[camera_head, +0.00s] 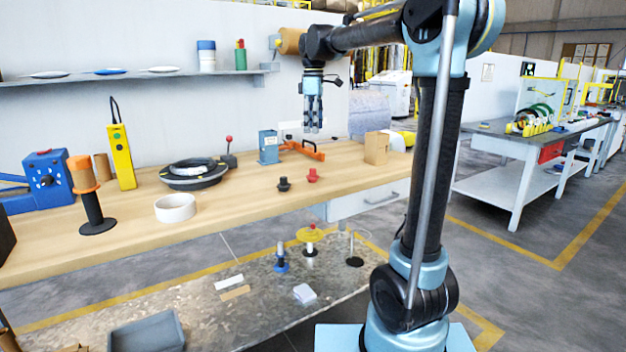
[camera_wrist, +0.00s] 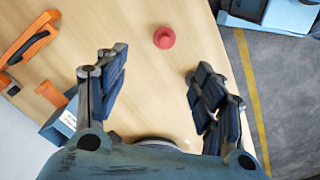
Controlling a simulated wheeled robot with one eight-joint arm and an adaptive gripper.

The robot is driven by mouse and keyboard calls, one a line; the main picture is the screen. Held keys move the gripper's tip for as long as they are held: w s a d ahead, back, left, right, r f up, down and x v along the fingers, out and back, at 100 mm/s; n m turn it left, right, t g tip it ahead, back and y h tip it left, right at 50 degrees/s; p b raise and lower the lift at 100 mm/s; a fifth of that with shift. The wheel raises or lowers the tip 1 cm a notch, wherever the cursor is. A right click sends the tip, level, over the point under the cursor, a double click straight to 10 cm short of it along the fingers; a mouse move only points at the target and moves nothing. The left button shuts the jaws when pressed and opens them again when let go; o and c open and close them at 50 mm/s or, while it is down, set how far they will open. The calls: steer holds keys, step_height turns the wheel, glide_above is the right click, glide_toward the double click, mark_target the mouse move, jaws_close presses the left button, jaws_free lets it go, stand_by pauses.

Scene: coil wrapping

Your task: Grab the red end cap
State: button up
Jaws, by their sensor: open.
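The red end cap (camera_head: 313,175) stands on the wooden workbench (camera_head: 240,230), beside a similar black cap (camera_head: 284,184) in the head view. In the wrist view the red cap (camera_wrist: 164,38) lies ahead of the fingertips, between their lines and nearer the top edge. My gripper (camera_head: 313,128) hangs above the bench, higher than the red cap and apart from it. In the wrist view my gripper (camera_wrist: 157,78) has its two dark fingers spread wide with nothing between them. The black cap cannot be made out in the wrist view.
An orange-handled tool (camera_head: 303,150) and a blue box (camera_head: 268,147) stand near the wall below my gripper. A cardboard box (camera_head: 376,148) is at the right. A black coil ring (camera_head: 193,175) and a white tape roll (camera_head: 175,208) lie left. Bench around the caps is clear.

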glide_toward(313, 169)
steer(key=f, duration=0.2)
steer(key=w+f, duration=0.1)
steer(key=f, duration=0.2)
steer(key=shift+d+f, duration=0.1)
steer(key=shift+f, duration=0.1)
steer(key=shift+s+f, duration=0.15)
steer(key=shift+f, duration=1.2)
steer(key=shift+s+f, duration=0.15)
steer(key=shift+f, duration=1.15)
steer(key=shift+c, duration=0.4)
steer(key=c, duration=0.8)
